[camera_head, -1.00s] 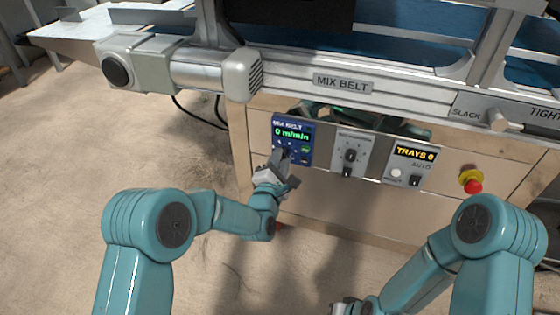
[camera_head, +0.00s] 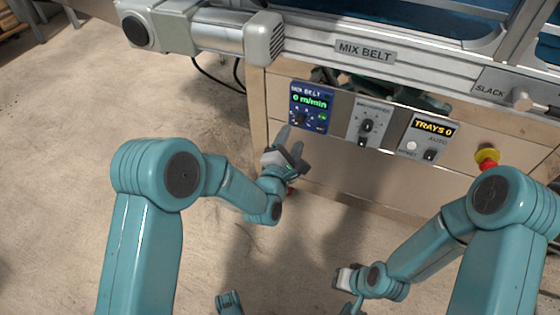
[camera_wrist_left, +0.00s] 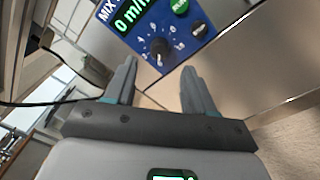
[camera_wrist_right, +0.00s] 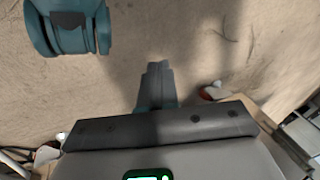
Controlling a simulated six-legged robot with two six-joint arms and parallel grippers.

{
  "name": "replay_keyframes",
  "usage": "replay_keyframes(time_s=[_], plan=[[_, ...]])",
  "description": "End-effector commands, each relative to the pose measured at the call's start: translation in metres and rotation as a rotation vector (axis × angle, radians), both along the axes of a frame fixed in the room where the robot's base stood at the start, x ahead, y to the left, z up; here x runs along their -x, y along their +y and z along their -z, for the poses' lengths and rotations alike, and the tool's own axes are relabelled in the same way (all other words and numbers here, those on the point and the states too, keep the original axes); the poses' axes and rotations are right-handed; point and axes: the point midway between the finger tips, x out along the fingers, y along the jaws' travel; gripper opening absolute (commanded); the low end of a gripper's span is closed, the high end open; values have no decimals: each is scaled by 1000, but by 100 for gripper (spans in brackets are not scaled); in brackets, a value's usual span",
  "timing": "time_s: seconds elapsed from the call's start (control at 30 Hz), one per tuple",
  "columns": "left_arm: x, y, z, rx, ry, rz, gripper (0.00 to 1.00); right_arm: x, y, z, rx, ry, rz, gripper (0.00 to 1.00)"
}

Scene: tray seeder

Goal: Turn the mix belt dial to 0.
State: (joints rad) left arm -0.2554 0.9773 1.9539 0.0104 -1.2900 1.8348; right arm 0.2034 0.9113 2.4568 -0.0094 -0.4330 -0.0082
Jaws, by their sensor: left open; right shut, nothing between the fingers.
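The blue mix belt panel (camera_head: 311,106) is on the front of the machine, and its display reads 0 m/min. Its small black dial (camera_head: 301,118) is uncovered, and it also shows in the left wrist view (camera_wrist_left: 159,48) beyond the fingertips, with scale numbers around it. I cannot read its exact pointer angle. My left gripper (camera_head: 291,142) is open and empty, just below the panel and apart from the dial. Its spread fingers (camera_wrist_left: 158,72) show in the left wrist view. My right gripper (camera_wrist_right: 157,70) is shut and empty, low over the floor.
Right of the panel are a grey panel with a black knob (camera_head: 367,126), the TRAYS 0 panel (camera_head: 431,136), and a red stop button on a yellow base (camera_head: 487,159). The conveyor rail (camera_head: 420,72) runs above.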

Motion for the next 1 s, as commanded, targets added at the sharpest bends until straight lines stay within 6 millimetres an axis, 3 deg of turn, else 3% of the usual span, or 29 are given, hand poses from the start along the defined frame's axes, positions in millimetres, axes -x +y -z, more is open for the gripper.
replay_keyframes(time_s=[0.2,0.4,0.6,1.0], plan=[[57,15,-2,0,5,1,54,12,2,-18,-8,38,-5,0],[93,24,1,0,4,0,54,17,3,-24,-12,59,-8,0],[106,28,2,1,2,0,54,19,4,-25,-13,65,-8,0],[106,28,2,1,0,0,54,19,4,-25,-13,65,-9,0]])
